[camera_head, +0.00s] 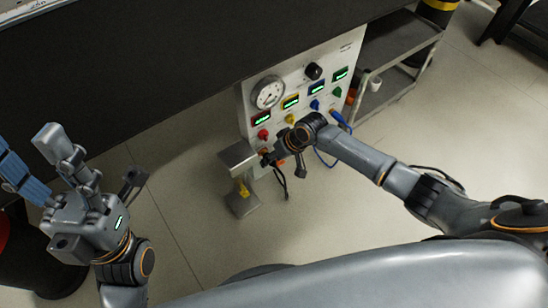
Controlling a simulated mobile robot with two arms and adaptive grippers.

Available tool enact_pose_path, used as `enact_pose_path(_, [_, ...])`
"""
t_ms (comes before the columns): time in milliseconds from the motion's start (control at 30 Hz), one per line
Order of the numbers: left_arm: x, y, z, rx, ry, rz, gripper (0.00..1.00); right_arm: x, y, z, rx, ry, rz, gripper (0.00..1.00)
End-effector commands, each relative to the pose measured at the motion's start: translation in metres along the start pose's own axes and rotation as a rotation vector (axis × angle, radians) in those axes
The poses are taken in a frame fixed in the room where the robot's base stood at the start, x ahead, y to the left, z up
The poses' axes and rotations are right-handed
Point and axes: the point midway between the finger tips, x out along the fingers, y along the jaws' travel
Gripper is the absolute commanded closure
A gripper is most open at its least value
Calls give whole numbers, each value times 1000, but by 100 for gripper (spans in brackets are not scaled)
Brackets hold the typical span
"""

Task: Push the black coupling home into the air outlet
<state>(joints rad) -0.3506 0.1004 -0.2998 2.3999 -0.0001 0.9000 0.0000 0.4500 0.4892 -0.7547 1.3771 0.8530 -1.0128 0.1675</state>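A white gas panel (243,98) stands against the dark bench, with a gauge, small lit displays and coloured knobs. My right gripper (272,161) is at its lower left, in front of the lower row of outlets. Its fingertips are small and dark here, and whether they are closed on anything cannot be told. The black coupling cannot be made out. A black hose (282,184) hangs just below this gripper. The air outlet cannot be singled out; my gripper and wrist cover part of the lower row. My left gripper (96,160) is open at the left, far from the panel.
A blue hose (322,160) hangs from the panel's right part, behind my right arm. A metal stand (240,158) with a yellow mark is left of my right gripper. A grey trolley (400,42) stands beyond the panel. The floor between the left gripper and stand is clear.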

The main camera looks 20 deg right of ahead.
Motion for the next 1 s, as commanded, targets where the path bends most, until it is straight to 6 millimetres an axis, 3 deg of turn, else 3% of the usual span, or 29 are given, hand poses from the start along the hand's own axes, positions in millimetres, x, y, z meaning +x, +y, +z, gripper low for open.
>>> enact_pose_path(200, [2, -1, -1, 2, 6, -1, 45, -2, 0, 0, 0, -1, 0, 52])
enact_pose_path(333, [1, 0, -1, 1, 4, -1, 45, -14, 1, 0, -1, 0, 1, 52])
enact_pose_path(733, [0, 0, 0, 0, 1, 0, 45, -93, 1, 0, -3, 2, 2, 52])
enact_pose_path(1000, [0, 0, 0, 0, 1, 0, 45, -119, 0, 0, 0, -1, 0, 52])
